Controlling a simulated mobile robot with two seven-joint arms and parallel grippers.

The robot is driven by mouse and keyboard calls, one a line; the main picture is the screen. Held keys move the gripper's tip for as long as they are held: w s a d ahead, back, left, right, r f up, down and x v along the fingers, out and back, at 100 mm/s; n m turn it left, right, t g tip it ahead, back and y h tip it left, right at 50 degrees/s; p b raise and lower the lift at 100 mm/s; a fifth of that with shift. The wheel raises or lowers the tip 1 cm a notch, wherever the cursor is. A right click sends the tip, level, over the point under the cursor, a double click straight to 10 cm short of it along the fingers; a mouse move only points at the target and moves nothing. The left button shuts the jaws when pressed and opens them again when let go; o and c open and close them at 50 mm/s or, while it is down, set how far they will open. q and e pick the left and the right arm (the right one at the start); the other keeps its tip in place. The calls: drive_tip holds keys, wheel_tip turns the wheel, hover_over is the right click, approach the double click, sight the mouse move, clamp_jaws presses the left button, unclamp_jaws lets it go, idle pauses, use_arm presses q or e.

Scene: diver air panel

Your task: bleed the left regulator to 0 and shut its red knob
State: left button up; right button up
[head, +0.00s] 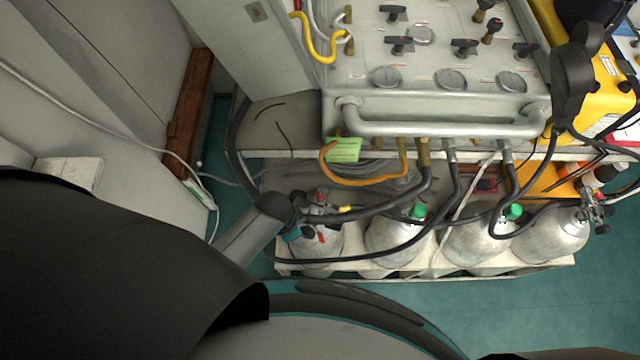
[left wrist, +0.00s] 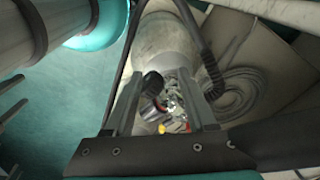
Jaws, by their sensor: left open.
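Contact and the gauge reading cannot be told. My right gripper is out of view.
More cylinders (head: 395,240) stand to the right in a white rack (head: 430,268). Black hoses (head: 400,205) loop close to the regulator. The air panel (head: 440,55) with its front rail (head: 440,122) overhangs behind. An orange hose (head: 365,182) hangs near.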

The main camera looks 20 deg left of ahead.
use_arm(q)
drive_tip(key=w+d+r+m+p, duration=0.2)
drive_tip(key=w+d+r+m, duration=0.1)
drive_tip(key=w+r+m, duration=0.6)
wheel_tip(320, 180, up, 7)
drive_tip(key=m+g+p, duration=0.1)
drive_tip(key=m+p, duration=0.1)
drive_tip(key=m, duration=0.4)
hover_over(320, 196)
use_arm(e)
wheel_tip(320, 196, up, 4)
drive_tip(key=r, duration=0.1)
use_arm(q)
drive_tip(key=shift+y, duration=0.3)
wheel_tip(320, 196, down, 13)
drive_tip(key=b, duration=0.4)
drive_tip(key=shift+b, duration=0.35)
drive_tip(key=shift+f+b, duration=0.3)
drive_tip(key=shift+f, duration=0.4)
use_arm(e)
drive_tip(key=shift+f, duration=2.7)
use_arm(q)
drive_tip(key=shift+c, duration=0.4)
clamp_jaws()
